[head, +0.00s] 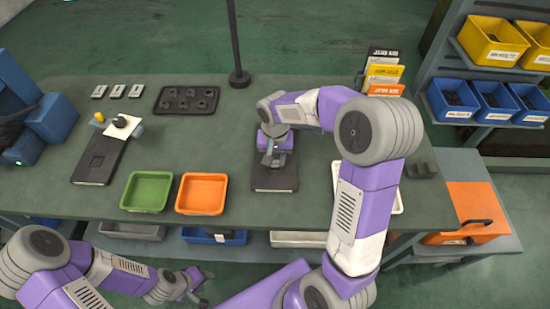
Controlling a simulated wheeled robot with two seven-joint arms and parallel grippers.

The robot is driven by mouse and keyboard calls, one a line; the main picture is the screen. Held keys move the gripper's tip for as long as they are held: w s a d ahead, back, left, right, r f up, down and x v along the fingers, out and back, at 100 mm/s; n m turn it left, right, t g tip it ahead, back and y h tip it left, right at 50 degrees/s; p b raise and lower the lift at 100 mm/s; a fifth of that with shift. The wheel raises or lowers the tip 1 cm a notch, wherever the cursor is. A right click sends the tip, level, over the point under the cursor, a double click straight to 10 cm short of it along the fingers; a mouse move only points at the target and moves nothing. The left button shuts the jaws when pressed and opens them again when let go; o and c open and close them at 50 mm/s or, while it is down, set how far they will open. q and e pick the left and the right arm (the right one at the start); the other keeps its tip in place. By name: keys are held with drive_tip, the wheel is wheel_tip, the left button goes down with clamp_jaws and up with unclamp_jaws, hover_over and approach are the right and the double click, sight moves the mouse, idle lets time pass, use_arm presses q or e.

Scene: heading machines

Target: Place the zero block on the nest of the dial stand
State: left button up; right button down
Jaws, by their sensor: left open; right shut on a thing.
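A square nest (97,160) shows on the base and looks empty. My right gripper (271,163) is far to the right of the stand, pointing down over a dark plate (275,185). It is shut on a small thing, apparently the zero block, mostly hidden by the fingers. I cannot tell whether this touches the plate. My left gripper (197,285) is open and empty, low in front of the bench.
Green (147,207) and orange (201,210) trays stand at the bench's front, between stand and plate. A dark tray with holes (187,100) and small grey labelled pieces (118,91) lie behind. A post (238,78) rises at the back. The middle bench is partly clear.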

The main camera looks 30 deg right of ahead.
drive_tip(key=shift+f+b, duration=0.45)
drive_tip(key=shift+f, duration=0.15)
drive_tip(key=c, duration=0.8)
unclamp_jaws()
drive_tip(key=shift+o, duration=0.2)
drive_tip(key=shift+r, duration=0.15)
drive_tip(key=shift+r+p, duration=0.35)
drive_tip(key=shift+p, duration=0.05)
wheel_tip(320, 180, up, 12)
drive_tip(key=p, duration=0.2)
drive_tip(key=shift+r+p, duration=0.15)
drive_tip(key=shift+p, duration=0.25)
drive_tip(key=shift+r, duration=0.1)
